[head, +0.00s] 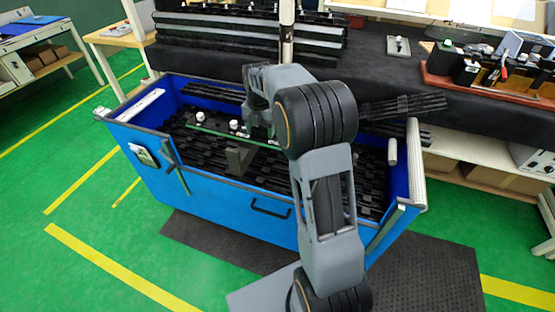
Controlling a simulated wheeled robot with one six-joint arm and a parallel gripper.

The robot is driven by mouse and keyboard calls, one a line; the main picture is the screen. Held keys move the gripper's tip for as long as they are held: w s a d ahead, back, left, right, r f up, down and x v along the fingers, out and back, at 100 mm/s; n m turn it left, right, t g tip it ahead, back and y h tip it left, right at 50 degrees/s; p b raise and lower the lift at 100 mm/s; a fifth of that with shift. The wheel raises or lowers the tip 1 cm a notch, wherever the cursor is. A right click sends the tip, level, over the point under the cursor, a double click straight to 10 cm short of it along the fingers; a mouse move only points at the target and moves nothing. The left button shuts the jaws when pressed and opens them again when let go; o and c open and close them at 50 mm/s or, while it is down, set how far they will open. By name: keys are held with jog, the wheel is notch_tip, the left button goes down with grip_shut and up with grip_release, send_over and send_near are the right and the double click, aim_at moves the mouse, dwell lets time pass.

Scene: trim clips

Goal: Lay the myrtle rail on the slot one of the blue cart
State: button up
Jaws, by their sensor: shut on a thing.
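The blue cart (223,197) stands in the middle of the head view, open at the top, with several rows of black slotted racks inside. A thin dark green rail (215,133), which looks like the myrtle rail, lies across the cart opening, slanting down to the right. My gripper (259,131) points down over the cart and is shut on the rail near its right part. My arm hides part of the cart's right half. I cannot tell which slot is slot one, or whether the rail touches the racks.
Long black and grey rails (250,37) lie on the dark bench behind the cart. A red-brown tray (490,88) with small parts is at the right. White rollers stand at the cart's right end. Green floor is free at the left.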

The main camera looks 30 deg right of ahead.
jog(key=s+d+f+b, duration=0.1)
jog(key=s+d+f, duration=0.3)
jog(key=f, duration=0.5)
jog(key=shift+s+f+b, duration=0.3)
jog(key=shift+s+b, duration=0.1)
jog(key=shift+s, duration=0.25)
jog(key=shift+f, duration=0.15)
jog(key=o, duration=1.1)
